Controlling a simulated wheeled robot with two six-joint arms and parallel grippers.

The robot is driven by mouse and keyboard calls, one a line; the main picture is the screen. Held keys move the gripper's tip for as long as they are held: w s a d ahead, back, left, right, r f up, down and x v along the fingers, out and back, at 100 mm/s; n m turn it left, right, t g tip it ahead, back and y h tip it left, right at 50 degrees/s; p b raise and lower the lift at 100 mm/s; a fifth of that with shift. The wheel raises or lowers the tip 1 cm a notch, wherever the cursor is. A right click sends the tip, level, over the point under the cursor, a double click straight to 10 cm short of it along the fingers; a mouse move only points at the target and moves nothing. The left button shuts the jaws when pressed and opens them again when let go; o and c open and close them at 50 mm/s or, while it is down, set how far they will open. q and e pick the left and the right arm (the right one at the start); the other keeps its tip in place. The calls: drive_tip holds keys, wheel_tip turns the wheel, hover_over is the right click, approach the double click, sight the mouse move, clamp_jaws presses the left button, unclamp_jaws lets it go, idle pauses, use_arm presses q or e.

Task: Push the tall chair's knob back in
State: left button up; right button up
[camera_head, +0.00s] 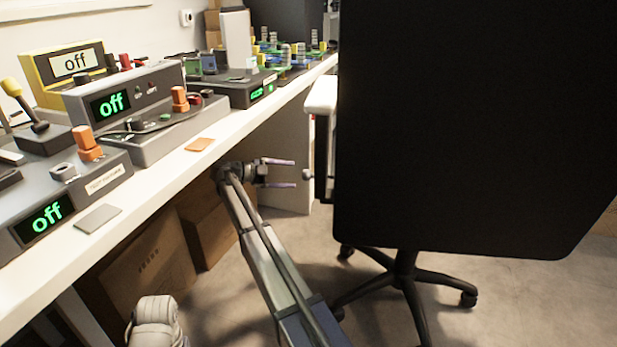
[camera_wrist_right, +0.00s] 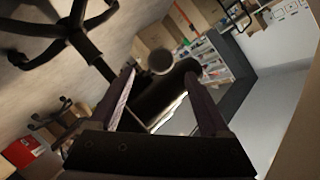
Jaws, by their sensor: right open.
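The tall chair (camera_head: 465,130) has a large black backrest and stands at the right in the head view. Its small grey round knob (camera_head: 307,176) sticks out to the left from the upright below the white armrest (camera_head: 322,96). My right gripper (camera_head: 293,173) is open and empty, with its two fingers pointing right at the knob, which is just beyond the tips. In the right wrist view, the knob's round end (camera_wrist_right: 160,62) shows between the two fingertips (camera_wrist_right: 158,74), with the dark chair part behind it. I see no contact. My left gripper is not in view.
A white bench (camera_head: 170,165) with several grey control boxes runs along the left. Cardboard boxes (camera_head: 145,265) stand under it, close to my right arm. The chair's black star base (camera_head: 405,270) stands on the grey floor. Open floor shows at the front right.

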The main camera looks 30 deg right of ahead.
sight(306, 175)
drive_tip(key=b+x, duration=0.1)
drive_tip(key=x, duration=0.6)
drive_tip(key=shift+d+b, duration=0.15)
drive_tip(key=shift+b, duration=0.25)
drive_tip(key=shift+c, duration=0.2)
clamp_jaws()
